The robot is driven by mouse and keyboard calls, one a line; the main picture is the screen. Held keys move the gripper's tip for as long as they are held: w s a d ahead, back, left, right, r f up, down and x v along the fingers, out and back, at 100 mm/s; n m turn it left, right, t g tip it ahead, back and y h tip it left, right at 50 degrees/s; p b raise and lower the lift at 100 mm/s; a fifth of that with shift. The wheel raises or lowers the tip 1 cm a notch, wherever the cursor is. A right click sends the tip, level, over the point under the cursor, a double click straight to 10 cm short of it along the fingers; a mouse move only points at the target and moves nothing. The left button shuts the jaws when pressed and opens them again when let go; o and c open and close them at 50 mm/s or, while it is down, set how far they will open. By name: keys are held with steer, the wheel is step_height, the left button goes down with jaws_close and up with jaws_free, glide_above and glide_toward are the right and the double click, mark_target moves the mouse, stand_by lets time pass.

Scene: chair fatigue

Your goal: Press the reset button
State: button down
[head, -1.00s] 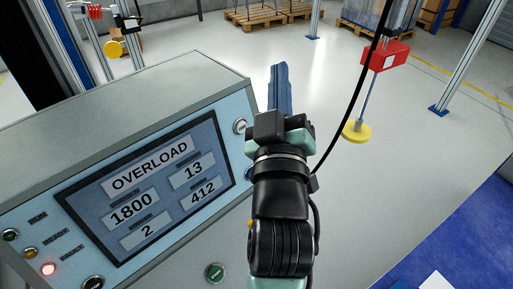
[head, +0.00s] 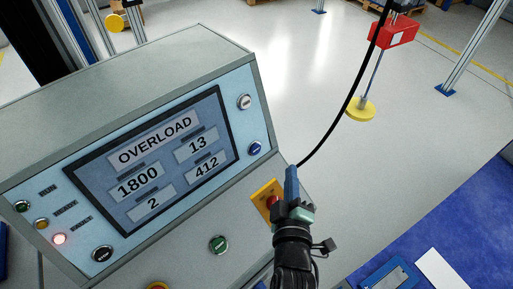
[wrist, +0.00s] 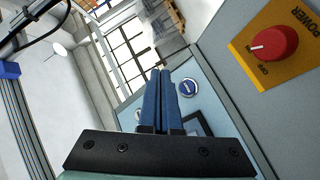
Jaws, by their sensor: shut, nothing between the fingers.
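The control panel (head: 62,170) has a display reading "OVERLOAD". A blue button (head: 255,148) sits at the panel's right edge, below a white button (head: 243,101). The blue button also shows in the wrist view (wrist: 188,88), just right of my fingertips; its lettering is too small to read, so I cannot tell which button is reset. My gripper (head: 291,172) is shut and empty, its blue fingers (wrist: 158,75) pressed together. In the head view the fingertips are right of and below the blue button, apparently apart from it.
A red power knob (wrist: 272,44) on a yellow plate (wrist: 298,75) is close beside my gripper. A green button (head: 218,244) is on the lower face. A black cable (head: 345,110) hangs behind.

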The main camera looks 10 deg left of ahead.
mark_target(256, 149)
steer(key=shift+w+a+f, duration=0.35)
steer(key=shift+w+a, duration=0.6)
steer(key=shift+a, duration=0.1)
steer(key=shift+w+a+f, duration=0.3)
steer(key=shift+w+a, duration=0.6)
steer(key=shift+a, duration=0.15)
steer(key=shift+w+a+f, duration=0.35)
steer(key=shift+w+a, duration=0.6)
steer(key=shift+a, duration=0.1)
steer(key=shift+w+a+f, duration=0.15)
steer(key=shift+w+a+b, duration=0.15)
steer(key=shift+a+b, duration=0.05)
steer(key=shift+b, duration=0.4)
